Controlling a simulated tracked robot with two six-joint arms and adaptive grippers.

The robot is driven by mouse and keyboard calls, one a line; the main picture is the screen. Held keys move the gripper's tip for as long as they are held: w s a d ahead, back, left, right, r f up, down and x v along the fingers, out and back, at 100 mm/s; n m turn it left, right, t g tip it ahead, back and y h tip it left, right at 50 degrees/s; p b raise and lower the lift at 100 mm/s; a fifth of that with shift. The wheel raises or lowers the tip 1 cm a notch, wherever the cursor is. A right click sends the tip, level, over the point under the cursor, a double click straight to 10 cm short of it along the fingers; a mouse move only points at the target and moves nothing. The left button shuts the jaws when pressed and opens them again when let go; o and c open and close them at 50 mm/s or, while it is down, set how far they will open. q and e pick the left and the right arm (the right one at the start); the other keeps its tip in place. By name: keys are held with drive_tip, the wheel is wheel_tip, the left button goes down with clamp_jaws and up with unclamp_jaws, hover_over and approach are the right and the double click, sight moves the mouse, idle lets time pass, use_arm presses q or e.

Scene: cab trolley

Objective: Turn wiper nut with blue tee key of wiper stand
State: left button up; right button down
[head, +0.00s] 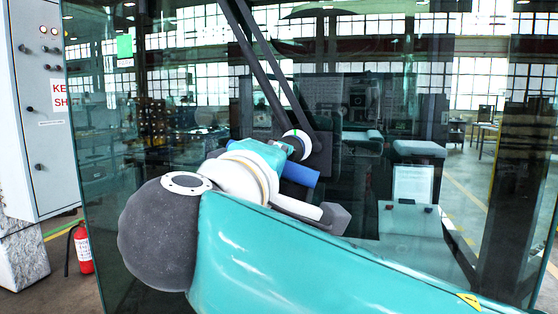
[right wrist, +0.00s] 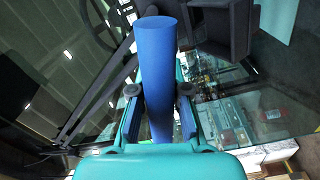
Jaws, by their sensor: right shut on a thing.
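The blue tee key (head: 300,174) shows in the head view as a short blue bar in front of the cab glass, partly covered by my right wrist. In the right wrist view its thick blue handle (right wrist: 157,60) runs upward between the two fingers. My right gripper (right wrist: 158,97) is shut on this handle, one dark fingertip on each side; in the head view the gripper (head: 288,150) is mostly hidden. The wiper stand's dark bars (head: 262,68) come down from the top to a dark plate beside the key. I cannot make out the wiper nut. My left gripper is out of view.
The large cab glass (head: 130,200) stands right behind the key and reflects the hall. A grey cabinet (head: 35,110) and a red fire extinguisher (head: 83,250) stand at the left. Free floor (head: 470,200) shows at the right.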

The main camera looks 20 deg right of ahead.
drive_tip(key=shift+p+x, duration=0.3)
drive_tip(key=shift+x, duration=1.05)
drive_tip(key=shift+r+n+p, duration=0.2)
drive_tip(key=shift+n+p, duration=0.3)
drive_tip(key=shift+p, duration=0.05)
drive_tip(key=shift+r+n+p, duration=0.1)
drive_tip(key=shift+n+p, duration=0.8)
drive_tip(key=shift+n, duration=0.2)
drive_tip(key=shift+n+p, duration=0.5)
drive_tip(key=shift+n, duration=0.3)
drive_tip(key=shift+f, duration=0.25)
